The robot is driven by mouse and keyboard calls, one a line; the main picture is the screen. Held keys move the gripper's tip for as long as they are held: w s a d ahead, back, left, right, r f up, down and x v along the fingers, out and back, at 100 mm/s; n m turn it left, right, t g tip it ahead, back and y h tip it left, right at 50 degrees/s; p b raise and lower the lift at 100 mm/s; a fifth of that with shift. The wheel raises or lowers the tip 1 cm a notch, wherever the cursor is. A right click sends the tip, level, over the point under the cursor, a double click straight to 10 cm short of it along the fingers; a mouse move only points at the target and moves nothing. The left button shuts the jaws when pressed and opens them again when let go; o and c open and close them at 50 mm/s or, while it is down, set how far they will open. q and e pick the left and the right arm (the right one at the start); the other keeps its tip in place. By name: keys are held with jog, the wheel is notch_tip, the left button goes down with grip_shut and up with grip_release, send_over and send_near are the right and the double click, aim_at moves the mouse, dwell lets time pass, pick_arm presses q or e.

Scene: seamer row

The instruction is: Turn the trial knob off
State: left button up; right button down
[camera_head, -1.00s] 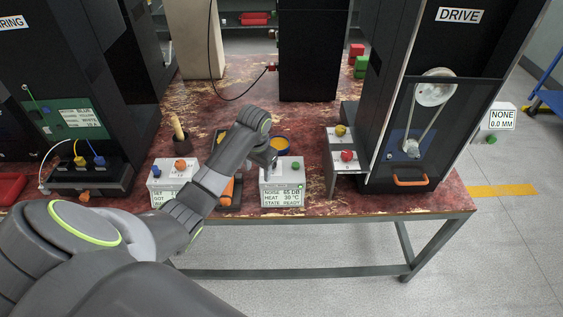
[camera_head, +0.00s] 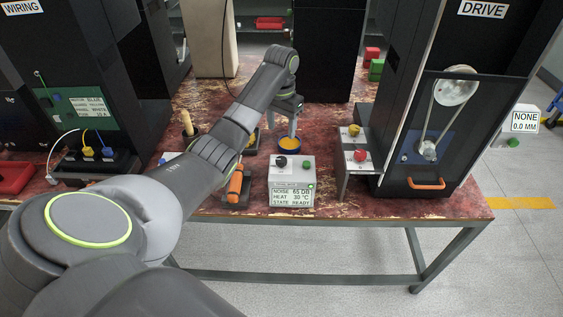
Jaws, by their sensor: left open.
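A white control box (camera_head: 294,175) stands near the front edge of the bench, with a readout of noise 65 dB, heat 30 °C and state ready. The small label on the box is too blurred to read, so I cannot confirm the knob's setting. My left gripper (camera_head: 291,136) points down just behind and above the box, apart from the knob. It is open, and its fingers are small and partly hidden. My right gripper is out of view.
A box with yellow and red knobs (camera_head: 356,145) stands to the right, beside the tall drive machine (camera_head: 440,60).

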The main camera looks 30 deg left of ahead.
aim_at(281, 159)
pick_arm(q)
notch_tip(281, 159, down, 12)
jog(key=shift+f+p, duration=0.1)
jog(key=shift+p, duration=0.55)
jog(key=c, duration=1)
